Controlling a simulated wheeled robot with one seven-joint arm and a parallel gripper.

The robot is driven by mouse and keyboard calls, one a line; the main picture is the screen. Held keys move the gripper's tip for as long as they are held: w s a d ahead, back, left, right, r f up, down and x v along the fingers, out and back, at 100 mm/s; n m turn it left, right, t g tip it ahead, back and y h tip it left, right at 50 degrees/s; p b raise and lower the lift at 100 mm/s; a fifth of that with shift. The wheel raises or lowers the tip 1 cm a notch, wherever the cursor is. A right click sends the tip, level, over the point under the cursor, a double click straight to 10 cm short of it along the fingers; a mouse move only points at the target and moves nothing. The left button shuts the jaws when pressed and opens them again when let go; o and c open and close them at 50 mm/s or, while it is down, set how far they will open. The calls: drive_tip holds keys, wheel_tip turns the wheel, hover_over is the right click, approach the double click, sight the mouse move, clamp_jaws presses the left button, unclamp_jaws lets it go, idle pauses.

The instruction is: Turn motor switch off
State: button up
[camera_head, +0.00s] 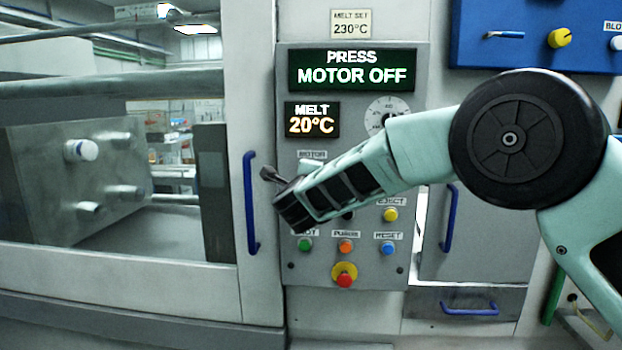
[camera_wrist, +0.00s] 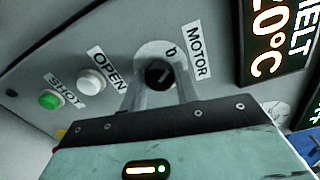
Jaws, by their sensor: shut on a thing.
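The motor switch (camera_wrist: 160,74) is a small round black knob under the MOTOR label (camera_wrist: 198,52) in the wrist view, with a "0" mark beside it. My gripper (camera_wrist: 162,88) is shut on the knob, one grey finger on each side. In the head view my gripper (camera_head: 284,182) reaches in from the right to the panel just below the MOTOR label (camera_head: 312,154) and hides the knob. I cannot tell for sure which position the knob points to. The upper display (camera_head: 352,70) reads PRESS MOTOR OFF.
The melt display (camera_head: 312,119) reads 20°C. Green (camera_head: 305,245), orange (camera_head: 346,246), blue (camera_head: 388,248) and yellow (camera_head: 390,214) buttons and a red stop button (camera_head: 344,280) lie below my gripper. A blue door handle (camera_head: 250,203) stands close to its left.

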drive_tip(key=shift+a+n, duration=0.1)
drive_tip(key=shift+n, duration=0.2)
drive_tip(key=o, duration=1)
drive_tip(key=shift+c, duration=0.2)
drive_tip(key=shift+s, duration=0.15)
drive_tip(key=s+b, duration=0.6)
drive_tip(key=s, duration=1.1)
drive_tip(key=shift+a+r, duration=0.15)
drive_tip(key=shift+r, duration=0.05)
drive_tip(key=shift+s+a, duration=0.1)
